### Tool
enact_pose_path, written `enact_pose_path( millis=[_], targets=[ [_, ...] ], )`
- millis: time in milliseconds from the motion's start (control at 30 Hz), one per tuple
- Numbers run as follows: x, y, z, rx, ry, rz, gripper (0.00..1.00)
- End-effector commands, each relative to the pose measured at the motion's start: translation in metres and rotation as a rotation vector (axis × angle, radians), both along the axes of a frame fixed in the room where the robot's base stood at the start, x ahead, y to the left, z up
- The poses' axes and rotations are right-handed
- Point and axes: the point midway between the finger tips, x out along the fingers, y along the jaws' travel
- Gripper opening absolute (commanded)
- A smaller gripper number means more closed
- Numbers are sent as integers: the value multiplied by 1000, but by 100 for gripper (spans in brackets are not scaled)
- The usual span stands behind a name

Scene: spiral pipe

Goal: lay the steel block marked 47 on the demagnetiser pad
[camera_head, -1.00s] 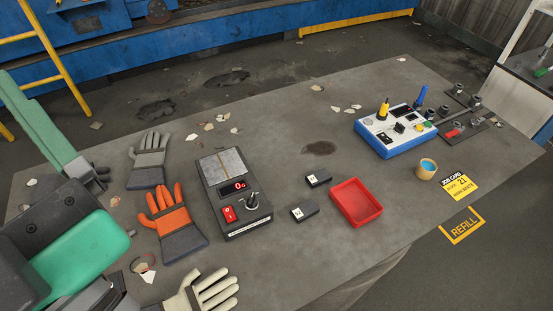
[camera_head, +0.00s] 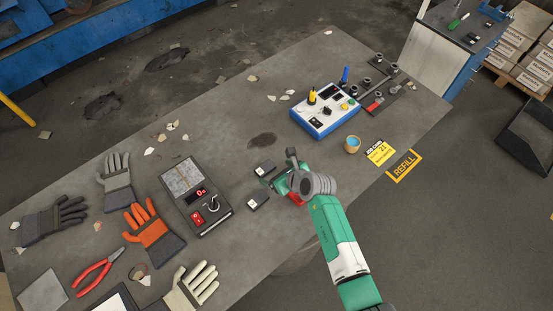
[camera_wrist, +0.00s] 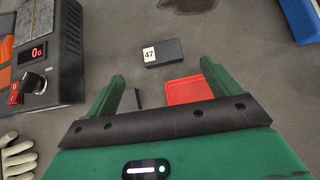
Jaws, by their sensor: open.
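The steel block marked 47 (camera_wrist: 163,52) lies flat on the bench, dark with a white label at its left end. In the head view it is the farther of two dark blocks (camera_head: 264,168). The demagnetiser pad (camera_head: 181,178) is the bare grey plate atop a dark control box; its edge shows in the wrist view (camera_wrist: 35,18). My gripper (camera_wrist: 162,72) is open and empty, its fingers pointing toward block 47, which lies just beyond the tips. In the head view my gripper (camera_head: 272,180) is beside the blocks.
A second dark block (camera_head: 258,200) lies nearer, partly hidden by my gripper in the wrist view (camera_wrist: 127,100). A red tray (camera_wrist: 188,90) is right of it. The box's switch and knob (camera_head: 212,205) face front. Gloves (camera_head: 152,232) lie left; a blue-white tester (camera_head: 325,115) stands right.

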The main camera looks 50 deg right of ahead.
Motion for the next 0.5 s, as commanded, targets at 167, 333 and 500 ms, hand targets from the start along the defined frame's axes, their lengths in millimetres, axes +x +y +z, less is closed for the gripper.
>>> enact_pose_path(
  millis=[167,333,500],
  targets=[
    [-8,-3,-12,-12,41,9,89],
    [7,-5,-28,-11,39,8,89],
    [13,-5,-30,-11,36,7,89]
  ],
)
